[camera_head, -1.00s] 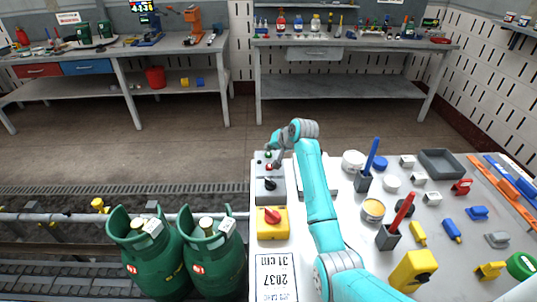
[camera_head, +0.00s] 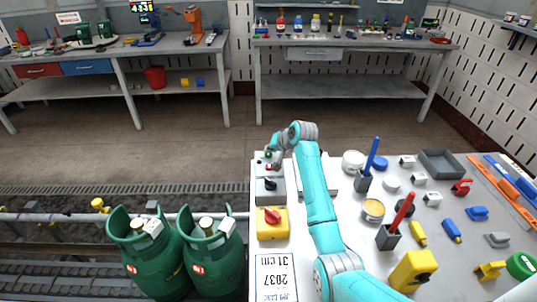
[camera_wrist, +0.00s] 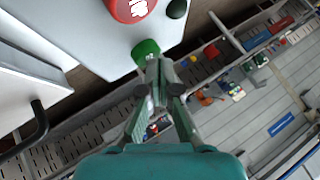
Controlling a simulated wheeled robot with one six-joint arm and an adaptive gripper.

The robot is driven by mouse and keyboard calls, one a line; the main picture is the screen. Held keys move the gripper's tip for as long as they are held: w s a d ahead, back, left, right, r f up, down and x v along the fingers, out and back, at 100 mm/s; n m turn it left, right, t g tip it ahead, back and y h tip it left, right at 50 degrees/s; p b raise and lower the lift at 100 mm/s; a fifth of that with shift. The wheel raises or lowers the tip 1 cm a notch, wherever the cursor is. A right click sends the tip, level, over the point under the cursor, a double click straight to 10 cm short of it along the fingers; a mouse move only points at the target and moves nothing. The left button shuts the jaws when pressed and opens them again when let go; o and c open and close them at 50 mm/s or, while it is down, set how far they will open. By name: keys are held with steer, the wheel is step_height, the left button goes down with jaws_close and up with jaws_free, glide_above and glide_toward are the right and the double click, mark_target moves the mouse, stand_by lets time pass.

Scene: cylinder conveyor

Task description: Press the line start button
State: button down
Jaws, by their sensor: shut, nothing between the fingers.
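The grey control box (camera_head: 264,191) stands at the far left edge of the white table. It bears a green button (camera_head: 268,155), a red button (camera_head: 268,167) and a black rotary knob (camera_head: 270,184). In the wrist view, the green button (camera_wrist: 145,50) is right at my fingertips, with the red button (camera_wrist: 130,8) and a small dark button (camera_wrist: 177,8) above it. My gripper (camera_wrist: 157,65) is shut and empty. Its tips overlap the green button's lower edge; I cannot tell whether they touch it.
A yellow box with a red knob (camera_head: 271,216) stands nearer on the same table edge. Green gas cylinders (camera_head: 214,255) are on the conveyor to the left. Cups, tools and small parts fill the table's right side.

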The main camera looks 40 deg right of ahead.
steer(key=shift+f, duration=0.25)
stand_by(0.4)
steer(key=shift+r, duration=0.9)
steer(key=shift+r, duration=2.5)
